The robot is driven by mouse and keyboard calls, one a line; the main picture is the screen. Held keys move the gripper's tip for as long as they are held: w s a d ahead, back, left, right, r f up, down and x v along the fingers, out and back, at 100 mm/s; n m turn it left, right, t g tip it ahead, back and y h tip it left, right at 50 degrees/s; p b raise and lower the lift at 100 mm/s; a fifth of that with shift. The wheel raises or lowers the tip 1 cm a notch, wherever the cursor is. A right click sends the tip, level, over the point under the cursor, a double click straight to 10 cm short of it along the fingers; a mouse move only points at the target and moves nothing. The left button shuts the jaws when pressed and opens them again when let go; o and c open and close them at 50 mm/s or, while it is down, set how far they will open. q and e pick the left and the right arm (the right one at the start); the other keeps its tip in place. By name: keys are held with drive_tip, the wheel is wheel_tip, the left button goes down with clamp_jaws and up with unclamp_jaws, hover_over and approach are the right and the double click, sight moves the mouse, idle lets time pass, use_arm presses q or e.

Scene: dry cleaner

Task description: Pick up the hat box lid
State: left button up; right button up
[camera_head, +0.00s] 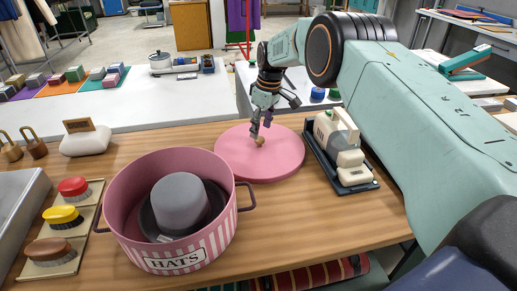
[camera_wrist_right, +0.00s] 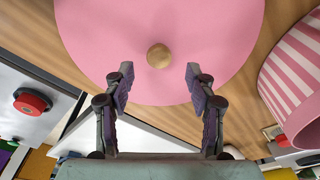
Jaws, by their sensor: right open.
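The hat box lid (camera_head: 236,163) is a flat pink disc with a small round wooden knob (camera_head: 259,141). It lies on the wooden counter behind and to the right of the hat box. The lid also fills the upper middle of the right wrist view (camera_wrist_right: 200,30), with the knob (camera_wrist_right: 159,56) near its centre. My right gripper (camera_head: 262,131) is open just above the knob. In the wrist view its fingertips (camera_wrist_right: 158,78) stand apart, on either side of and slightly below the knob, not closed on it. My left gripper is not in view.
The pink striped hat box (camera_head: 190,244) stands open with a grey hat (camera_head: 180,203) inside. A cream device on a dark tray (camera_head: 373,184) is right of the lid. Brushes (camera_head: 66,216) line the left. A white table (camera_head: 160,102) stands behind the counter.

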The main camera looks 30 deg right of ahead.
sight(260, 138)
wheel_tip(260, 138, down, 3)
drive_tip(key=shift+f, duration=0.15)
drive_tip(key=shift+w+f, duration=0.15)
drive_tip(key=shift+f, duration=0.15)
drive_tip(key=shift+w+a+f, duration=0.15)
drive_tip(key=shift+w, duration=0.05)
drive_tip(key=shift+s+r, duration=0.2)
drive_tip(key=c, duration=0.3)
drive_tip(key=shift+w+f, duration=0.1)
drive_tip(key=shift+w, duration=0.05)
drive_tip(key=c, duration=0.6)
clamp_jaws()
